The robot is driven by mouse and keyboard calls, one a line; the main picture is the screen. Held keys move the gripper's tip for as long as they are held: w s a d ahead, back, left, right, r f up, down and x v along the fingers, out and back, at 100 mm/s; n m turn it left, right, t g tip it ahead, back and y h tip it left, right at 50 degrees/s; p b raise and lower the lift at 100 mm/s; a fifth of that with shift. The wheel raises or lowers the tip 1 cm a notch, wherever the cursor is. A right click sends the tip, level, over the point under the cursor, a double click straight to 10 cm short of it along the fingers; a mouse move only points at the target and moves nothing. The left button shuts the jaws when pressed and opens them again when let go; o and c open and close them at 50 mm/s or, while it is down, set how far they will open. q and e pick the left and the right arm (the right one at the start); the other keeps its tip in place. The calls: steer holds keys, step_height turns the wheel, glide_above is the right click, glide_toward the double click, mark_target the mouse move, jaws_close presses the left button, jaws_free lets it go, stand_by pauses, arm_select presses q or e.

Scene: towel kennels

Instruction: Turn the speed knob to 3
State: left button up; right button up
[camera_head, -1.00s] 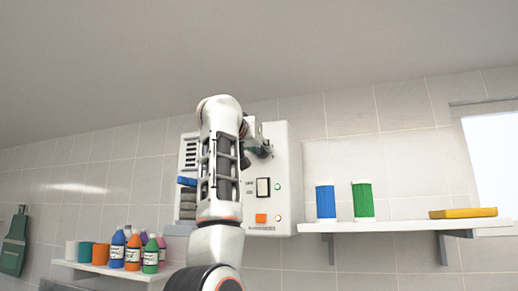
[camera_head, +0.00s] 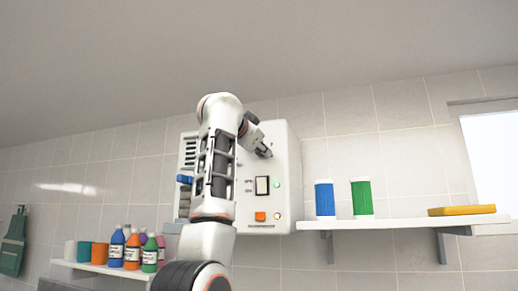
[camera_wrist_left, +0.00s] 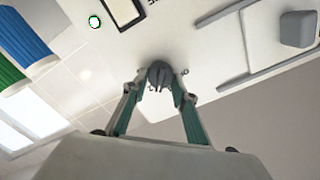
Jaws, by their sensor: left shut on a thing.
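The white control box (camera_head: 284,150) is mounted on the tiled wall. The dark grey speed knob (camera_wrist_left: 158,73) shows in the left wrist view, with small marks around it too small to read. My left gripper (camera_wrist_left: 159,88) has its two green-padded fingers on either side of the knob and is shut on it. In the head view my left gripper (camera_head: 264,151) is at the upper front of the box, and my arm hides part of the box. The knob's pointer setting cannot be read. My right gripper is not in view.
Below the knob are a black-framed switch (camera_head: 262,186), a lit green lamp (camera_head: 278,185) and an orange button (camera_head: 260,216). A right shelf (camera_head: 400,225) holds blue (camera_head: 325,200) and green (camera_head: 362,198) containers. A left shelf (camera_head: 95,267) holds bottles.

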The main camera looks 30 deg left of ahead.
arm_select(q)
steer(key=shift+f+m+p, duration=0.15)
steer(key=shift+m+p, duration=0.1)
steer(key=shift+m, duration=3.7)
steer(key=shift+f+m+p, duration=0.15)
steer(key=shift+m+p, duration=0.1)
steer(key=shift+m, duration=3.7)
steer(key=shift+d+f+m, duration=0.1)
steer(key=shift+m, duration=0.2)
steer(key=o, duration=1.1)
steer(key=shift+c, duration=0.2)
steer(key=v, duration=1.2)
